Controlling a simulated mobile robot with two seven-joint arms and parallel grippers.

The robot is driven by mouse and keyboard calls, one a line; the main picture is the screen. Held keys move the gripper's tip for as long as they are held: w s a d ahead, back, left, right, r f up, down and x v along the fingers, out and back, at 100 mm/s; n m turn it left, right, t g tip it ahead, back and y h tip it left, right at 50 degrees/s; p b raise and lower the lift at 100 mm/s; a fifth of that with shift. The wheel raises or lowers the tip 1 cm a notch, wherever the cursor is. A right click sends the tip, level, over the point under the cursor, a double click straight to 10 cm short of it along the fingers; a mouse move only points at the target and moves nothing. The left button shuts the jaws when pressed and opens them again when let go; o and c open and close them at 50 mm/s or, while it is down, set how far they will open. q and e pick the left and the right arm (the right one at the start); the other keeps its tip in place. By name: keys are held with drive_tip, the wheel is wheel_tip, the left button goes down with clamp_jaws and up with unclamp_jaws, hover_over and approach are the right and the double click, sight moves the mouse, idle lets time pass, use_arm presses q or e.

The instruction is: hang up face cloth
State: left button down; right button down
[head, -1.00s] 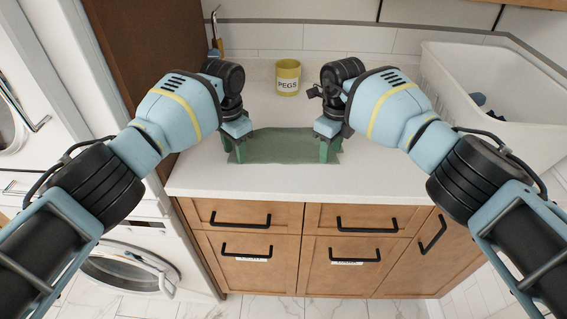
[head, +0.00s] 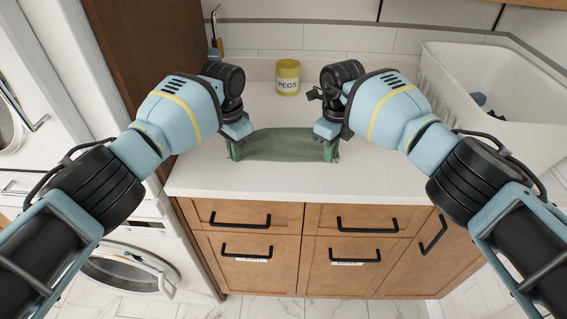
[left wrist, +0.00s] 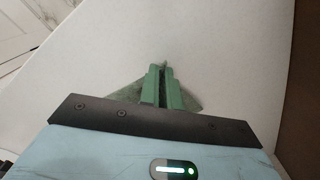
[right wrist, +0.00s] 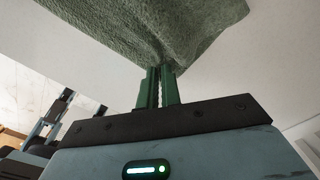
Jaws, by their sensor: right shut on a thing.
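The face cloth (head: 283,145) is dark green and lies between my two grippers, low over the white counter, in the head view. My left gripper (head: 236,152) is at its left end. In the left wrist view its green fingers (left wrist: 164,88) are close together, with a bit of cloth (left wrist: 190,101) pinched at their tips. My right gripper (head: 329,152) is at the right end. In the right wrist view its fingers (right wrist: 158,88) are shut on the cloth's edge, and the cloth (right wrist: 150,28) spreads out beyond them. The cloth's underside is hidden.
A yellow pegs pot (head: 288,78) stands at the back of the counter (head: 400,176). A white laundry basket (head: 490,125) with dark items is at the right. A tall brown panel (head: 135,50) bounds the left. The counter's front strip is clear.

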use_arm(q)
drive_tip(key=shift+a+f, duration=0.15)
drive_tip(key=shift+f, duration=0.05)
use_arm(e)
drive_tip(key=shift+d+f, duration=0.1)
drive_tip(key=shift+f, duration=0.1)
